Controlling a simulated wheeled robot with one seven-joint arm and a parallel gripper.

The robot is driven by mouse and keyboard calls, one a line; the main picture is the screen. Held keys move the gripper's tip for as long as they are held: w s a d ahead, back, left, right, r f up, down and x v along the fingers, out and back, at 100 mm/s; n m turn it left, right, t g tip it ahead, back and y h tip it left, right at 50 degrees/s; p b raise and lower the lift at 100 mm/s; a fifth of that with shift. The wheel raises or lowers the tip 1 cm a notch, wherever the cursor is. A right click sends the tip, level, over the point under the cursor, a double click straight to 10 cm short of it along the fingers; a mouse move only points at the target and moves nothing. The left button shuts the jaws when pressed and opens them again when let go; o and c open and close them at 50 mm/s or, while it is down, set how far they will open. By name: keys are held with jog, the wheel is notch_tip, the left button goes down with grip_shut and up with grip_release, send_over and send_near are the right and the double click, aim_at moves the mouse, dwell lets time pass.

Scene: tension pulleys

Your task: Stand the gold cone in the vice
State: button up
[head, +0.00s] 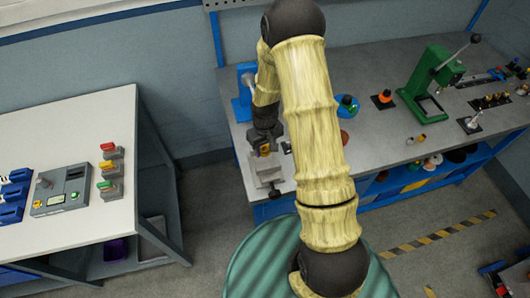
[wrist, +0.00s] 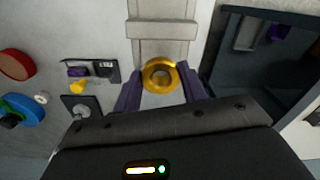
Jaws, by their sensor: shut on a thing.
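The gold cone (wrist: 160,62) shows from above as a gold ring with a hole in the wrist view. It is held between the two dark purple fingers of my gripper (wrist: 159,90), which is shut on it. The grey vice (wrist: 163,30) lies below and beyond the cone, with its pale channel and cross bar showing. In the head view my gripper (head: 264,147) points down over the vice (head: 266,174) at the bench's left end, with a bit of gold between the fingers. I cannot tell whether the cone touches the vice.
The grey bench (head: 350,150) carries a green press (head: 428,80), a blue device (head: 243,95) and small parts on black pads. In the wrist view a red disc (wrist: 16,64) and a blue round part (wrist: 24,108) lie left. A white table (head: 60,160) stands across a floor gap.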

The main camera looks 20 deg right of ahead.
aim_at(265, 161)
jog(key=shift+f, duration=0.15)
jog(key=shift+f+p, duration=0.8)
jog(key=shift+f, duration=1.2)
jog(key=shift+s, duration=0.1)
jog(key=shift+f, duration=0.15)
jog(key=o, duration=1.1)
notch_tip(265, 161, up, 12)
jog(key=b, duration=0.4)
jog(key=shift+r, duration=0.2)
